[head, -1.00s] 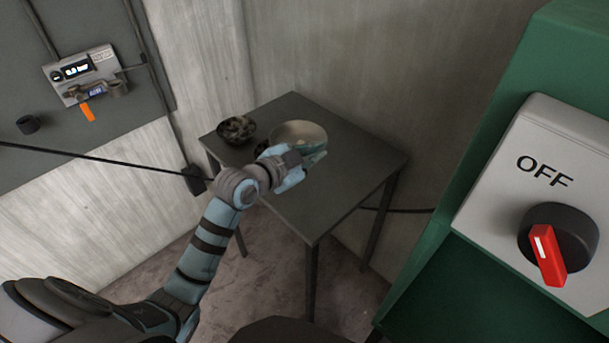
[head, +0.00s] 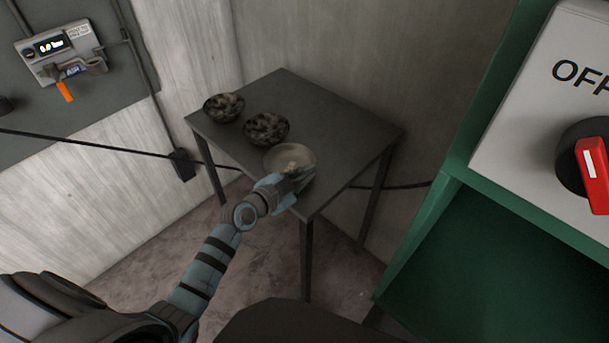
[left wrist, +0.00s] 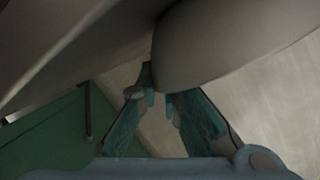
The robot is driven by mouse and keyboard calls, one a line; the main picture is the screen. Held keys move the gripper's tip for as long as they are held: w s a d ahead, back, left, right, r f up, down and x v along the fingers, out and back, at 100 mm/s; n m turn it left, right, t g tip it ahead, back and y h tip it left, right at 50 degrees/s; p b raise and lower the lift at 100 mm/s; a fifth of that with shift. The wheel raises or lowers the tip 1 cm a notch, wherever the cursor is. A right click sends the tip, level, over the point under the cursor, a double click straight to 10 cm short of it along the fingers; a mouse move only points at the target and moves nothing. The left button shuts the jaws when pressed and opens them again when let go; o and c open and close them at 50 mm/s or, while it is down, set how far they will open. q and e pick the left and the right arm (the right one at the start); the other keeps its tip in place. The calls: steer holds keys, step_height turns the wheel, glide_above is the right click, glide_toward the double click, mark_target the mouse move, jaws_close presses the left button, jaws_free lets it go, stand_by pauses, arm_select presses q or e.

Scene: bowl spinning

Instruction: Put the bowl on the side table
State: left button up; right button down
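The pale bowl (head: 286,154) is at the front part of the dark side table (head: 345,124). In the head view it looks nearly level; I cannot tell whether its base touches the top. My left gripper (head: 288,187) is at the bowl's near side and seems shut on its rim, with a small light shape showing inside the bowl. In the left wrist view the bowl (left wrist: 225,40) fills the upper right, and its edge reaches the close-set fingertips of the gripper (left wrist: 162,95). My right gripper is not in view.
Two dark mottled bowls, one farther back (head: 223,106) and one nearer (head: 267,128), stand on the table left of the pale bowl. A green cabinet (head: 440,225) with a red-handled switch (head: 592,172) stands at the right. The table's back right is clear.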

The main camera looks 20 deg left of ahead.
arm_select(q)
steer(key=o, duration=0.4)
steer(key=shift+o, duration=0.2)
steer(key=shift+r+p, duration=0.25)
steer(key=shift+p, duration=0.1)
steer(key=p+v, duration=0.1)
steer(key=v, duration=1.1)
steer(key=shift+p, duration=0.35)
